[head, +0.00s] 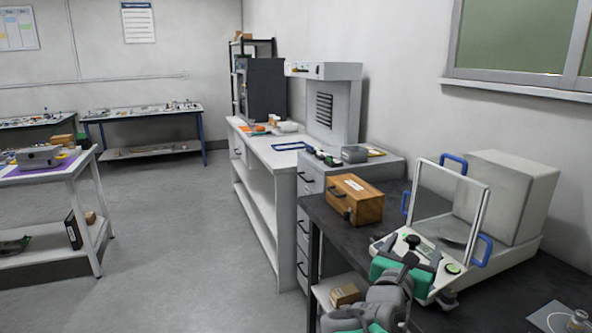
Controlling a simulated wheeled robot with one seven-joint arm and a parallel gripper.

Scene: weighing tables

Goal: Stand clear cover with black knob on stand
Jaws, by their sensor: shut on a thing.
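My gripper (408,262), at the end of my grey and green arm, is at the lower right, over the front of a white balance (520,252). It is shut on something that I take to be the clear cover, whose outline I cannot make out. A small black knob (411,241) shows just beyond the fingers, against the balance's front panel. I cannot tell whether it belongs to the cover. A clear upright pane (452,205) in a pale frame with blue handles rises behind the gripper. I cannot pick out the stand.
The balance stands on a dark table (326,218). A wooden box (355,200) is left of it, and a pale mat (556,318) lies at the lower right corner. A white bench (275,152) runs behind. Open grey floor (190,240) lies to the left.

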